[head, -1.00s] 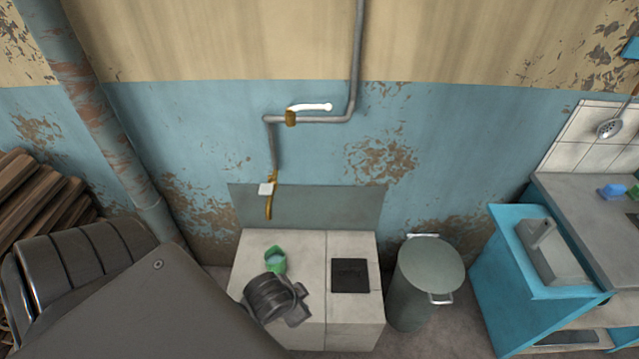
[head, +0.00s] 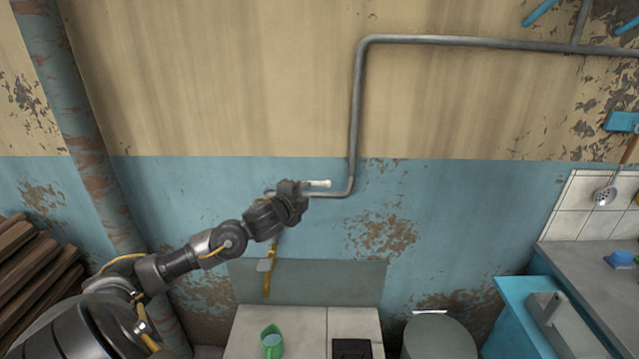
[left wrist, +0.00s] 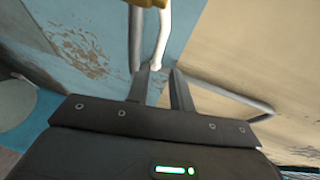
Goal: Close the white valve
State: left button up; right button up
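The white valve handle (head: 319,183) is on the grey wall pipe and lies along its horizontal run, pointing right. My left gripper (head: 303,188) is at the pipe and hides the handle's left part and the brass valve body in the head view. In the left wrist view, the white handle (left wrist: 162,38) runs down from the brass valve body (left wrist: 150,3). Its free end is at the tips of my left gripper (left wrist: 158,72), whose two fingers are apart. I cannot tell whether either finger touches it. My right gripper is not in view.
The grey pipe (head: 355,110) rises along the wall. The wall around the handle is clear.

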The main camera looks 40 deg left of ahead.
aim_at(316, 185)
pick_arm(q)
jog(key=p+x, duration=0.3)
jog(key=x, duration=0.7)
jog(key=shift+w+a+f, duration=0.15)
jog(key=shift+w+f, duration=0.1)
jog(key=shift+w, duration=0.1)
grip_shut()
